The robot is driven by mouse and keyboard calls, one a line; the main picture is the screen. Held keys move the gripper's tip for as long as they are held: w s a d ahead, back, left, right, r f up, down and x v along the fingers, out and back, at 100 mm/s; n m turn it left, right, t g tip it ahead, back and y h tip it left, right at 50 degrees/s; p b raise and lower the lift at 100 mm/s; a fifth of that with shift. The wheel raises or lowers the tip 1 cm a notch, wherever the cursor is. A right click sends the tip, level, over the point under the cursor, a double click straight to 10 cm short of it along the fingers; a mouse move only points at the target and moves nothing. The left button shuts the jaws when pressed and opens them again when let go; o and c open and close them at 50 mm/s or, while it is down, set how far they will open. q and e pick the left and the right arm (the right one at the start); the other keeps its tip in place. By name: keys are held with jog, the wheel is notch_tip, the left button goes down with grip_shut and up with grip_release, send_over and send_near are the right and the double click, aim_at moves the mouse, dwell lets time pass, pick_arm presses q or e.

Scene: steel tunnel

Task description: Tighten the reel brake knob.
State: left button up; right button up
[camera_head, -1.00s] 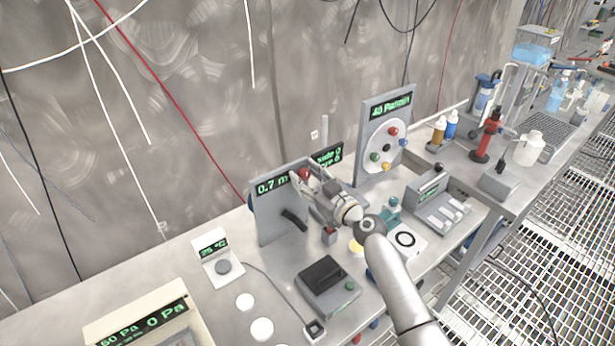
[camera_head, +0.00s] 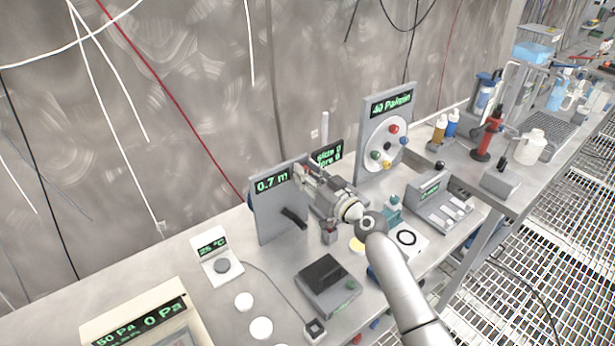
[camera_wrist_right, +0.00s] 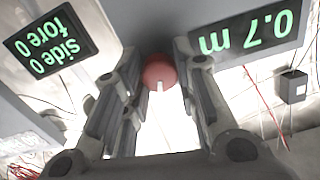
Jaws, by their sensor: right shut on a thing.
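The red knob (camera_wrist_right: 158,74) shows in the right wrist view between the two fingers of my right gripper (camera_wrist_right: 160,95), against the grey panel. My right gripper (camera_head: 306,180) is shut on the knob; its fingers mostly hide it in the head view. The upright reel panel (camera_head: 270,215) carries a green "0.7 m" display (camera_head: 271,182) and a dark handle (camera_head: 294,218) below. The display also shows upside down in the wrist view (camera_wrist_right: 246,33). My left gripper is not in view.
A small dark display (camera_head: 328,154) stands just behind the panel. To the right is a panel with a white dial and coloured knobs (camera_head: 387,146). A black-topped box (camera_head: 325,278) sits in front on the bench. Cables hang along the steel wall.

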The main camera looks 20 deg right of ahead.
jog(key=shift+f+m+p, duration=0.15)
jog(key=shift+m+p, duration=3.4)
jog(key=shift+m, duration=12.35)
jog(key=o, duration=1)
jog(key=shift+o, duration=0.2)
